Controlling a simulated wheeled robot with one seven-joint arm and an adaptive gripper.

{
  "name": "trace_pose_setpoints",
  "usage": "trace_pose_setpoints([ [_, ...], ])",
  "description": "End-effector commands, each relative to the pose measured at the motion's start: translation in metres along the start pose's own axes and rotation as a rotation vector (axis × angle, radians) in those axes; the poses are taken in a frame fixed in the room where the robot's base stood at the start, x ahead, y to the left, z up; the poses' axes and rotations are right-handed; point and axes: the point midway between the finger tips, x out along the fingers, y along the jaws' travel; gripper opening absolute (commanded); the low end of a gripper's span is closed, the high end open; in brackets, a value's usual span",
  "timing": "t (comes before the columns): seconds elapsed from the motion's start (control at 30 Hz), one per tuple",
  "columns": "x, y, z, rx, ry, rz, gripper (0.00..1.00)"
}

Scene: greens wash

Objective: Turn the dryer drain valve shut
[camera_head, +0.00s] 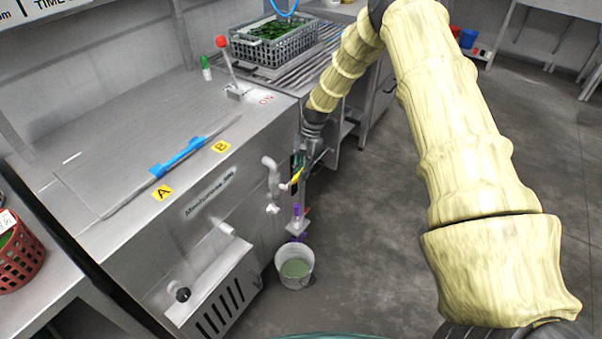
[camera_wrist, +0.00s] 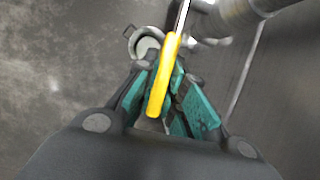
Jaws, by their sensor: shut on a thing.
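The drain valve is a grey pipe fitting (camera_head: 271,181) on the side of the steel machine. Its yellow lever handle (camera_head: 298,176) sticks out to the right of the pipe, and it also shows in the wrist view (camera_wrist: 164,75). My gripper (camera_head: 299,165) is at the handle. In the wrist view, its teal finger pads (camera_wrist: 168,105) are closed on either side of the yellow handle. The handle's metal stem runs up past the fingers. A bucket (camera_head: 295,268) with greenish liquid stands on the floor below the valve.
The steel machine (camera_head: 190,215) has a lid with a blue handle (camera_head: 181,157) and a red-knobbed lever (camera_head: 221,42). A grey crate of greens (camera_head: 272,46) sits on the slatted top behind. A purple-marked item (camera_head: 297,221) stands under my gripper.

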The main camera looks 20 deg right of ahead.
Motion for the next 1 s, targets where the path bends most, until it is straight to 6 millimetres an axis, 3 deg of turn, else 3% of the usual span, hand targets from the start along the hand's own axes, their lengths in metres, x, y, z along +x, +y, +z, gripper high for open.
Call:
trace_pose_setpoints([
  [0.07,0.000,0.001,-0.001,0.001,0.001,0.000,0.00],
  [0.1,0.000,0.001,-0.001,0.001,0.001,0.000,0.17],
  [0.2,0.000,0.001,-0.001,0.001,0.001,0.001,0.34],
  [0.63,-0.007,0.000,0.000,0.000,0.002,-0.001,0.34],
  [1.0,-0.067,0.000,-0.001,0.000,0.003,-0.002,0.34],
])
